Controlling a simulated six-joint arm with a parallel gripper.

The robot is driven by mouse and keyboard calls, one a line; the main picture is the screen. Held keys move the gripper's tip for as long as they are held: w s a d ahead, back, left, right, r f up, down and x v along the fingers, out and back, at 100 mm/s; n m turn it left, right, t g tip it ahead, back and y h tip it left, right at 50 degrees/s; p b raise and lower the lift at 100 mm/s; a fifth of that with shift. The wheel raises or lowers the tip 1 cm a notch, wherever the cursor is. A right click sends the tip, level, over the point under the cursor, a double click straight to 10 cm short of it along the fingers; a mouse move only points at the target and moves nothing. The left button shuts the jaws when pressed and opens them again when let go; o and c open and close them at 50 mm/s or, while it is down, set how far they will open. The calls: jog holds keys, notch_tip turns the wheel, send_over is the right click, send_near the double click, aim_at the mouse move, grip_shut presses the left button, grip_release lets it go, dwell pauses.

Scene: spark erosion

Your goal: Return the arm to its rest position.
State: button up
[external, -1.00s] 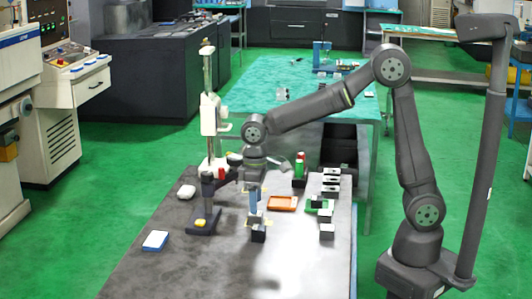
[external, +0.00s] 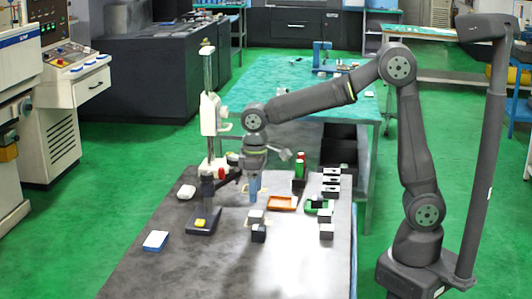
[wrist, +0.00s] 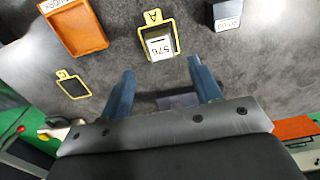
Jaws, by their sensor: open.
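My arm reaches from the right over the grey table (external: 195,262), with its dark-grey links in the external view. My gripper (external: 254,197) points down above the table, short of the small blocks. In the wrist view its two blue fingers (wrist: 162,75) stand apart with nothing held between them. Beyond the fingertips lies a yellow-outlined mark lettered A (wrist: 145,36), with a light-topped block labelled 576 (wrist: 161,47) inside it. In the external view this light-topped block (external: 255,215) sits below the gripper. The rest position itself is not marked in view.
An orange tray (external: 282,203) lies right of the gripper. A height stand (external: 209,120) rises close on the left. A dark block (external: 258,235) stands in front, several blocks (external: 330,190) to the right. A blue-and-white box (external: 155,240) lies front left.

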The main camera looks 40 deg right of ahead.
aim_at(256, 213)
notch_tip(256, 213, up, 5)
notch_tip(256, 213, down, 12)
jog(key=shift+f, duration=0.2)
notch_tip(256, 213, up, 5)
jog(key=shift+w+d+f, duration=0.1)
jog(key=w+d+r, duration=0.3)
jog(key=d+r, duration=0.4)
jog(key=d, duration=0.5)
jog(key=shift+n, duration=0.6)
jog(key=s+f, duration=0.1)
jog(key=s, duration=0.6)
jog(key=s+f, duration=0.1)
jog(key=s, duration=0.6)
jog(key=s+f, duration=0.1)
jog(key=s, duration=0.6)
jog(key=shift+s+a+f, duration=0.15)
jog(key=shift+s+a, duration=0.05)
jog(key=shift+a, duration=0.2)
jog(key=shift+s+a+f, duration=0.35)
jog(key=shift+a+f, duration=0.05)
jog(key=shift+a, duration=0.15)
